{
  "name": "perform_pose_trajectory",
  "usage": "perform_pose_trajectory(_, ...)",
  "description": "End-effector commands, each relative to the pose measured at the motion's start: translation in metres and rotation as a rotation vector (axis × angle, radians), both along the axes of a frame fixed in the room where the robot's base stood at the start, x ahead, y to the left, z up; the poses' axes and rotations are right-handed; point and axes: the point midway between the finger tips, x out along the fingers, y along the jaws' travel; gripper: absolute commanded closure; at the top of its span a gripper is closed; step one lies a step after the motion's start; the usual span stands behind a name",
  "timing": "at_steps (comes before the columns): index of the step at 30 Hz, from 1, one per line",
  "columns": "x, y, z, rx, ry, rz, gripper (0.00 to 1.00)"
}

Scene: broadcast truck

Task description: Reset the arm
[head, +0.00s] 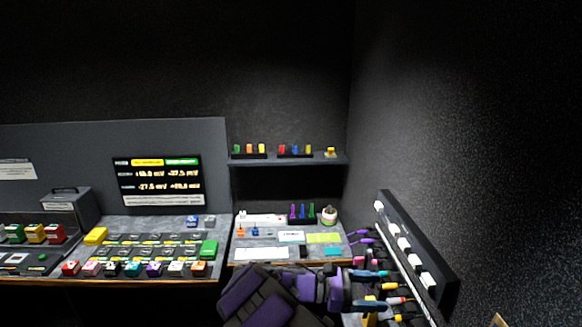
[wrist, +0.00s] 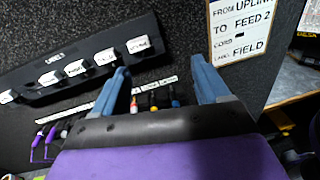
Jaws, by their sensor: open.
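My arm (head: 265,297) is purple and black and reaches in from the bottom of the head view, its end pointing right toward the side wall. My gripper (wrist: 158,66) shows in the wrist view with its two blue fingers wide apart. I see nothing held between them. Behind the fingers is the dark side wall, with several coloured plugs low between them. In the head view the fingertips are hard to separate from the coloured cable ends beside them.
A black strip with white labels (head: 436,249) runs along the right wall, close to my gripper; it also shows in the wrist view (wrist: 24,82). A printed sign (wrist: 240,35) hangs right of it. Left are a small shelf (head: 288,161), a cluttered desk and a button console (head: 150,224).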

Motion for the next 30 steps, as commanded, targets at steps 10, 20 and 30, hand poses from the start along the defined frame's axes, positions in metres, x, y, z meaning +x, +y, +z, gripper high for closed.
perform_pose_trajectory(10, -0.105, -0.063, 0.018, 0.212, -0.316, -0.312, 0.25)
perform_pose_trajectory(20, -0.206, -0.064, -0.008, 0.458, -0.599, -0.595, 0.25)
perform_pose_trajectory(30, -0.29, -0.018, -0.055, 0.741, -0.842, -0.876, 0.25)
